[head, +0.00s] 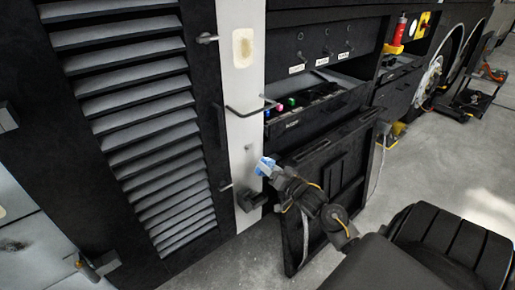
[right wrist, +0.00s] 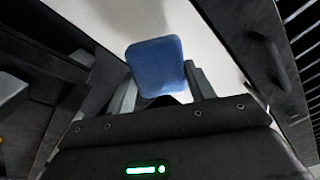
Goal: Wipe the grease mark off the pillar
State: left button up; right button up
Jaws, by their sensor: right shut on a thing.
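The white pillar (head: 240,105) stands upright between the dark louvred panel and the black cabinet. My right gripper (head: 268,169) is shut on a blue sponge-like block (head: 263,162), in front of the pillar's lower right edge, well below the mark. In the right wrist view the blue block (right wrist: 156,66) stands up between the fingers, with the pale pillar (right wrist: 215,45) behind it. I cannot tell whether the block touches the pillar. My left gripper is not in view.
Grey floor (head: 445,150) is open at right.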

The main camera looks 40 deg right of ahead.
aim_at(248, 143)
jog(key=shift+w, duration=0.1)
jog(key=shift+w+f, duration=0.1)
jog(key=shift+w, duration=3.2)
jog(key=shift+w, duration=1.05)
notch_tip(248, 143, up, 4)
jog(key=p, duration=0.4)
jog(key=shift+s, duration=0.15)
jog(key=shift+p, duration=0.4)
jog(key=shift+f, duration=0.1)
